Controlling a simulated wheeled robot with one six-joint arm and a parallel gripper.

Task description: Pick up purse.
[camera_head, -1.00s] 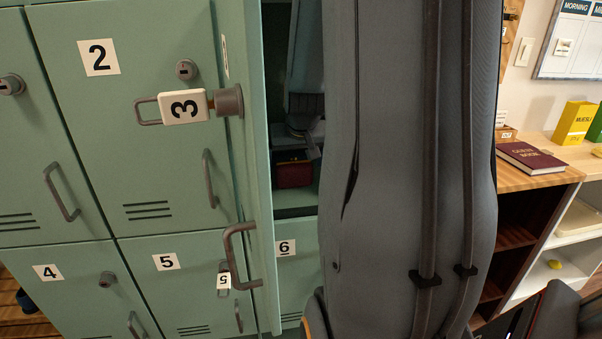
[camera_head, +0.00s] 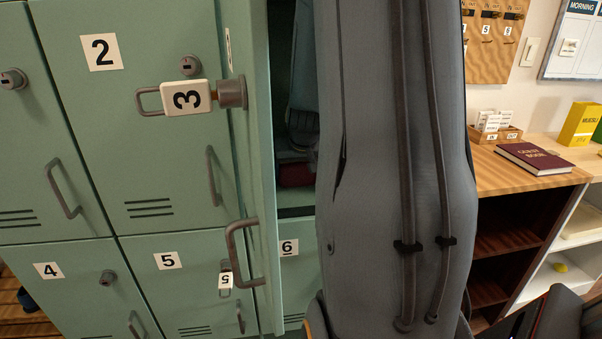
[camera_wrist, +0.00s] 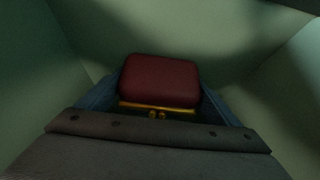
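The purse is a dark red pouch with a gold clasp. In the wrist view the purse (camera_wrist: 158,80) lies straight ahead, its clasp toward my palm. My gripper (camera_wrist: 160,95) is open, with its blue fingers far apart on the left and right of the purse. I cannot tell whether the fingers touch it. In the head view the purse (camera_head: 296,175) is a small dark red patch low inside the open locker. My gripper (camera_head: 302,130) is in the locker just above and in front of it, partly hidden by my grey arm.
The open locker door (camera_head: 250,170) with its handle stands close on the left of my arm. Pale green locker walls (camera_wrist: 35,80) surround the gripper closely. A wooden counter (camera_head: 500,172) with a guest book (camera_head: 535,158) is at the right.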

